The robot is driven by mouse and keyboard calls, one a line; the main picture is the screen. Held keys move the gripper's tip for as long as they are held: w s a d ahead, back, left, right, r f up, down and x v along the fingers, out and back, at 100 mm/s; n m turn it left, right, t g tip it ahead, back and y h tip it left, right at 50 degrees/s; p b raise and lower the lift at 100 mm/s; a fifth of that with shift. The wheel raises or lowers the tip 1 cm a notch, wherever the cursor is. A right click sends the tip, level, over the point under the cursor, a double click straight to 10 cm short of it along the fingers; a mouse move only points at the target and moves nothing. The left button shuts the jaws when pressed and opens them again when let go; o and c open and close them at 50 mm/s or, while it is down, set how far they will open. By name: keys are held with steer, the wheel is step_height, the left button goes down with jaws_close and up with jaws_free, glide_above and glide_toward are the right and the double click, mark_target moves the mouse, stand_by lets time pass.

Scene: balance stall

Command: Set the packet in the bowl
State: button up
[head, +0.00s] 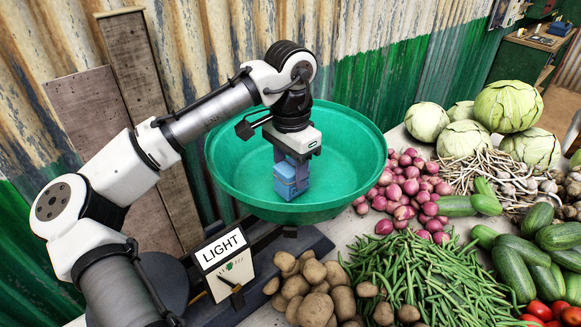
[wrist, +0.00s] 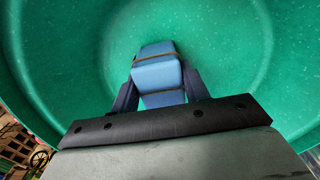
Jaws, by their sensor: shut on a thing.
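A blue packet (head: 290,179) with thin dark bands around it is between the fingers of my gripper (head: 291,160). In the wrist view the packet (wrist: 158,75) sits between the two dark fingers of my gripper (wrist: 160,95), which are shut on it. The wide green bowl (head: 235,180) stands on a dark scale. The packet and my fingers are inside the bowl's outline, over its inner floor. The bowl's green surface (wrist: 220,50) fills most of the wrist view behind the packet. I cannot tell whether the packet's underside touches the bowl.
A sign reading LIGHT (head: 221,250) stands in front of the bowl at left. Potatoes (head: 315,290), green beans (head: 410,275), onions (head: 410,190), cucumbers (head: 515,265) and cabbages (head: 508,105) crowd the table to the right. A corrugated wall (head: 390,75) rises behind.

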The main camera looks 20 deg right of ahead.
mark_target(290, 166)
steer(key=shift+f, duration=0.15)
steer(key=shift+f, duration=0.1)
steer(key=o, duration=1.1)
step_height(290, 166, up, 12)
steer(key=shift+r+b, duration=0.1)
steer(key=shift+b, duration=0.5)
